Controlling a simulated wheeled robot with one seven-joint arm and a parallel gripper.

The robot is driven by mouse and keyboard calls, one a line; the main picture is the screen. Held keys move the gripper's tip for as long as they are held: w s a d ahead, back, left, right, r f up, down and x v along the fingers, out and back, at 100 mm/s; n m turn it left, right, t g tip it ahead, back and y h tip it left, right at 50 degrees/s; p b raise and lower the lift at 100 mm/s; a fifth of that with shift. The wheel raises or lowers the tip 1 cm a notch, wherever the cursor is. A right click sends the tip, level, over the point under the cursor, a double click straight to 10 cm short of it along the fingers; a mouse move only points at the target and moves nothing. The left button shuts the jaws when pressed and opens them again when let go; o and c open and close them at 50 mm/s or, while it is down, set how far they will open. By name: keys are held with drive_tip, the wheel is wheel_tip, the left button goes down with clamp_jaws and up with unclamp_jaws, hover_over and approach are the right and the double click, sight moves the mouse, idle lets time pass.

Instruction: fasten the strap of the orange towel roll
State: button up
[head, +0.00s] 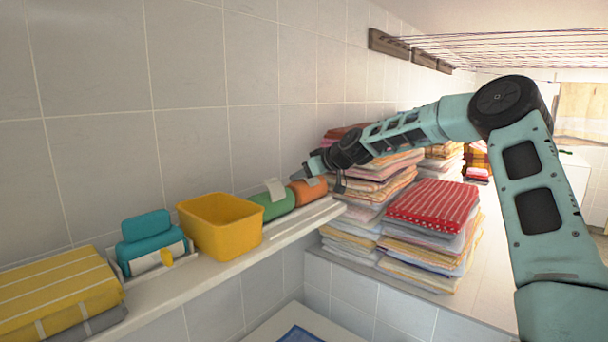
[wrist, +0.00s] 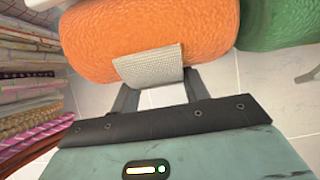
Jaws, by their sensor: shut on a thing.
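The orange towel roll (head: 306,194) lies on the narrow wall shelf, right of a green roll (head: 276,207). It fills the upper part of the wrist view (wrist: 150,28). Its pale grey woven strap (wrist: 150,66) hangs over the roll's side as a loose-looking flap. My gripper (wrist: 158,84) is at the flap's lower end, its dark fingers on either side, shut on the strap. In the head view my gripper (head: 322,172) is right at the orange roll and partly hides it. The strap's far end and its fastening spot are hidden.
A yellow bin (head: 222,234), a teal roll in a holder (head: 147,240) and folded yellow towels (head: 50,295) stand left along the shelf. Tall stacks of folded towels (head: 430,215) stand close on the right. A drying rack (head: 490,45) hangs above. The tiled wall is close behind.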

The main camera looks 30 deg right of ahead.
drive_tip(key=o, duration=1)
drive_tip(key=b+v, duration=0.8)
drive_tip(key=v, duration=0.9)
drive_tip(key=shift+s, duration=0.15)
drive_tip(key=shift+a+r, duration=0.1)
